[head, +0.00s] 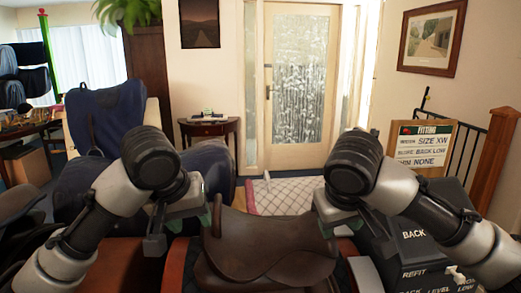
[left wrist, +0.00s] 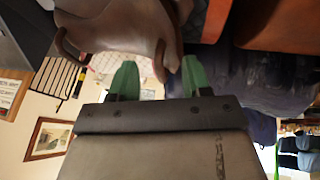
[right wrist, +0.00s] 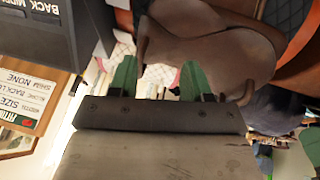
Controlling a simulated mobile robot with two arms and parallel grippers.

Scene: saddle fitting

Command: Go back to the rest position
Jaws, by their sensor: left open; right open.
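A brown leather saddle (head: 265,255) sits low in the middle of the head view, between my two arms. My left gripper (head: 187,215) is at the saddle's left side, open and empty. In the left wrist view its green fingertips (left wrist: 159,78) stand apart, with the saddle (left wrist: 120,30) beyond them. My right gripper (head: 333,215) is at the saddle's right side, also open and empty. In the right wrist view its green fingertips (right wrist: 158,78) stand apart in front of the saddle (right wrist: 210,50).
Dark blue pads (head: 105,120) are at the left. A small side table (head: 210,128) and a glazed door (head: 300,85) are at the back.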

